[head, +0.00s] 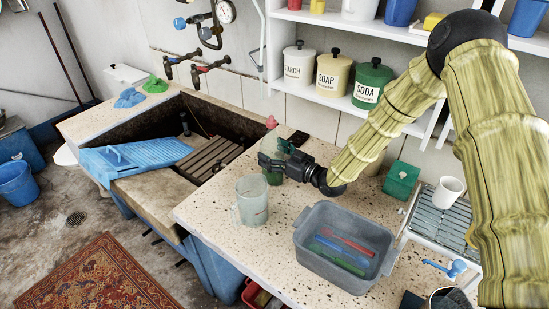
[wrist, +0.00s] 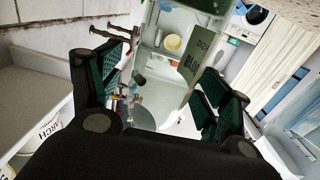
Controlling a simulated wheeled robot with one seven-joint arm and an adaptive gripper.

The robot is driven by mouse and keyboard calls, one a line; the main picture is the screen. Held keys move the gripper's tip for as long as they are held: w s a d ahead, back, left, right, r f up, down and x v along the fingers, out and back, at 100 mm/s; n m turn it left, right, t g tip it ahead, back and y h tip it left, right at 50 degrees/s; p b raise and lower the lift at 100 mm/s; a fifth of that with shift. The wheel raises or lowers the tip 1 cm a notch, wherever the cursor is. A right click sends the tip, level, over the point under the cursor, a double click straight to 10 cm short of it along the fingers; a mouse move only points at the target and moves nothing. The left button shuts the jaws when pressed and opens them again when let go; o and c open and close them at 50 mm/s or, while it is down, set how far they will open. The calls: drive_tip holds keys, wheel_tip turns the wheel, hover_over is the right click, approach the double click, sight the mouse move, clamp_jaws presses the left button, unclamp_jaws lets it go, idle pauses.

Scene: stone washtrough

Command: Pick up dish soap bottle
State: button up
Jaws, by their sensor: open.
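The dish soap bottle (head: 273,177) is a see-through green bottle with a pinkish top, upright on the speckled counter at the trough's right edge. My gripper (head: 270,157) reaches it from the right, with its black fingers level with the bottle's upper body and hiding part of it. In the wrist view the clear bottle (wrist: 188,70), with a green lettered label, shows between the two spread finger pads of my gripper (wrist: 165,90). The jaws are open. Whether either pad touches the bottle, I cannot tell.
A clear glass jug (head: 252,200) stands close in front of the bottle. A grey tub (head: 318,277) with coloured items is to its right. The stone trough (head: 150,190) holds a blue washboard (head: 135,157). Canisters (head: 333,74) stand on the shelf behind.

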drive_tip(key=shift+a, duration=0.1)
drive_tip(key=shift+w, duration=0.1)
drive_tip(key=c, duration=1.3)
